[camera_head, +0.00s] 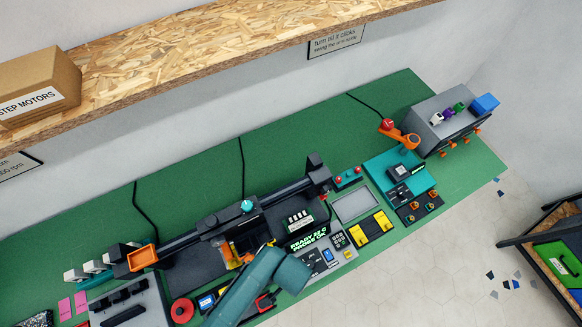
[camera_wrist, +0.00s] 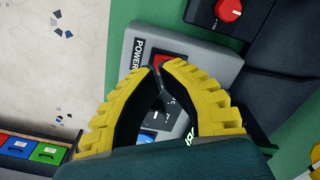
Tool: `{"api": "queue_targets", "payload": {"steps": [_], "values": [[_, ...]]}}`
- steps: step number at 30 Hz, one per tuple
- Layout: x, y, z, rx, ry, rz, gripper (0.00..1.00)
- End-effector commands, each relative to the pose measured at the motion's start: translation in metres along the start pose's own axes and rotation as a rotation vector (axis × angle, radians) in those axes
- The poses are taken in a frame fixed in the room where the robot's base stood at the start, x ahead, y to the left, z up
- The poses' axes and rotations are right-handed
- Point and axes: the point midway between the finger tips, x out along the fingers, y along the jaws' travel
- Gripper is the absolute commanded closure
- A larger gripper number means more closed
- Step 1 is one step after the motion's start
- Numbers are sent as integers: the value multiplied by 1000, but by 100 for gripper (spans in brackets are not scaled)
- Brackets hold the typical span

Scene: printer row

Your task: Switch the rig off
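In the wrist view, a grey panel marked POWER (camera_wrist: 139,48) lies under my gripper (camera_wrist: 158,68). A red switch face (camera_wrist: 172,58) in a dark surround shows right by the fingertips. Its lower part is hidden by the fingers, so its position and any contact are unclear. The two yellow fingers curve in and come together at the tips, with nothing visibly held. In the head view my teal arm reaches over the front of the bench and hides the gripper and most of the panel. The rig's display (camera_head: 308,240) is lit and reads READY and PROBE OK.
A red knob (camera_wrist: 228,10) sits beside the panel; in the head view the red knob (camera_head: 182,309) is left of my arm. A wooden shelf (camera_head: 200,45) overhangs the bench's back.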

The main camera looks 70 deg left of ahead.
Motion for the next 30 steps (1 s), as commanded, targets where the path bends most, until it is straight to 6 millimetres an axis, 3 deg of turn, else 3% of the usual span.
{"api": "queue_targets", "payload": {"steps": [30], "values": [[16,0,0,0,0,0,100]]}}
